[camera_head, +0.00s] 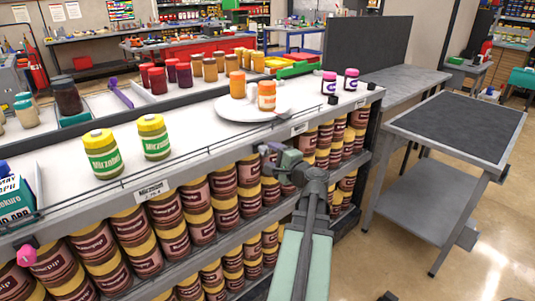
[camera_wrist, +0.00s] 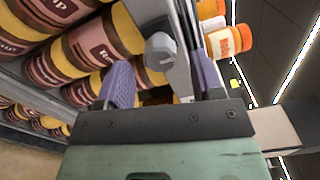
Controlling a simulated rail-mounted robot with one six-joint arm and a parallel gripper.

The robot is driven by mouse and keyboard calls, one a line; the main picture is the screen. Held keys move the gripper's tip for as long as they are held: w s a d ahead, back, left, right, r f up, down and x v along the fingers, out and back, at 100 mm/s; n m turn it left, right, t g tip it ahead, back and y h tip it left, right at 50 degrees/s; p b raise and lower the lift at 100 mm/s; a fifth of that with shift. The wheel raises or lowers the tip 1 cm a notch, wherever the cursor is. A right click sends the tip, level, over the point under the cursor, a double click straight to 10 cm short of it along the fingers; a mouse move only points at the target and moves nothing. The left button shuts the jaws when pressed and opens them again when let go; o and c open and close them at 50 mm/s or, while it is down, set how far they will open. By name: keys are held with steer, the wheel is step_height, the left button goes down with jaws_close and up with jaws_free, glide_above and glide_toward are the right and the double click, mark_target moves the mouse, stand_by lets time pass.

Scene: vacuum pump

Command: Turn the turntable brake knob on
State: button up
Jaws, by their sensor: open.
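The white round turntable (camera_head: 252,108) sits on the shelf top, with orange-lidded jars on it. A grey faceted knob (camera_wrist: 160,50) sticks out from the shelf's front edge in the wrist view; I take it to be the brake knob. My gripper (camera_wrist: 163,80) is open, with one purple-padded finger to each side of the knob in the picture. The knob appears ahead of the fingertips or between them; I cannot tell which, and no contact shows. In the head view my gripper (camera_head: 279,156) is at the shelf front below the turntable, and the knob is not clearly distinguishable there.
Brown jars with yellow lids (camera_head: 196,192) fill the lower shelves close to my gripper. Two yellow-lidded green-labelled jars (camera_head: 153,137) stand left on the shelf top. Two purple-lidded jars (camera_head: 351,79) stand right. A dark-topped cart (camera_head: 455,120) is at right, with open floor around it.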

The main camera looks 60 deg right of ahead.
steer(key=v, duration=0.8)
steer(key=w+a+f+n+g+y, duration=0.4)
steer(key=a+f+n+g, duration=0.2)
steer(key=a+f, duration=0.25)
steer(key=w+a+f+n+g+y, duration=0.35)
steer(key=a+f+n+g, duration=0.3)
steer(key=a, duration=0.35)
steer(key=w+a+f+n+g+h, duration=0.1)
steer(key=w+a+n+g, duration=0.15)
steer(key=a, duration=0.35)
steer(key=w+a+f+n+g+h, duration=0.1)
steer(key=w+a+n+g, duration=0.1)
steer(key=a+n, duration=0.3)
steer(key=w+a+n+h, duration=0.1)
steer(key=w+a+n, duration=0.2)
steer(key=a, duration=1.4)
step_height(320, 180, up, 16)
steer(key=d+p, duration=0.1)
steer(key=p, duration=1.5)
